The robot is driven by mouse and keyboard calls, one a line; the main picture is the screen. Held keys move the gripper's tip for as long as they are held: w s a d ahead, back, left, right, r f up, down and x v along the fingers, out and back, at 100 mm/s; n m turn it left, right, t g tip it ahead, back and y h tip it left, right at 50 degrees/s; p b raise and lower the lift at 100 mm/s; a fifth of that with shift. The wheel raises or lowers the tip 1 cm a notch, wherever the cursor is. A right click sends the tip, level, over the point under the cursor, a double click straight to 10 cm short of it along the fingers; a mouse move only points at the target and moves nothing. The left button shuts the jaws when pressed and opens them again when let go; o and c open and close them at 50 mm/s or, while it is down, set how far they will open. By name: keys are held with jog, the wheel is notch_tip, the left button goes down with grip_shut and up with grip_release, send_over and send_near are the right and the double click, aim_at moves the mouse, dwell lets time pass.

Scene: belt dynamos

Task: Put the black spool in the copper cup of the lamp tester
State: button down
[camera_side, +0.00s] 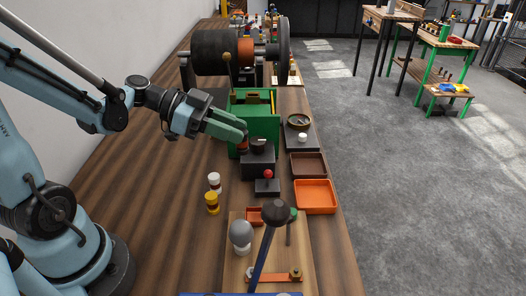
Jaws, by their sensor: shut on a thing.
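My gripper (243,132), with green fingers, is shut on the black spool (242,147), a small piece with a copper-brown middle, mostly hidden by the fingers. It is held beside the green machine's front, close to the left of a dark block (258,165) with a round dark piece on top. I cannot tell whether the spool touches that block. A copper-rimmed round cup (298,121) sits on a dark base (301,146) with a white knob, to the right of my gripper. I cannot tell for sure which unit is the lamp tester.
A green box machine (267,97) stands behind my gripper, with a large drum (221,50) beyond. A white spool (214,182) and a yellow spool (212,203) stand nearer. A red-button box (267,187), brown tray (308,165) and orange tray (316,196) lie to the right.

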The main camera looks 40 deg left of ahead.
jog(key=s+f+m+g, duration=0.1)
jog(key=s+f+h, duration=0.1)
jog(key=s, duration=0.1)
jog(key=shift+s+d+m+g, duration=0.1)
jog(key=shift+d+m+g, duration=0.3)
jog(key=shift+a+f, duration=0.1)
jog(key=w+a+f, duration=0.1)
jog(key=a+f, duration=0.1)
jog(key=a, duration=0.1)
jog(key=w+a+f, duration=0.1)
jog(key=a+f, duration=0.1)
jog(key=a, duration=0.2)
jog(key=w+a+f, duration=0.1)
jog(key=a+f, duration=0.1)
jog(key=a, duration=0.2)
jog(key=shift+w+f, duration=0.25)
jog(key=shift+f, duration=2)
jog(key=shift+f, duration=0.1)
jog(key=c, duration=0.9)
grip_release()
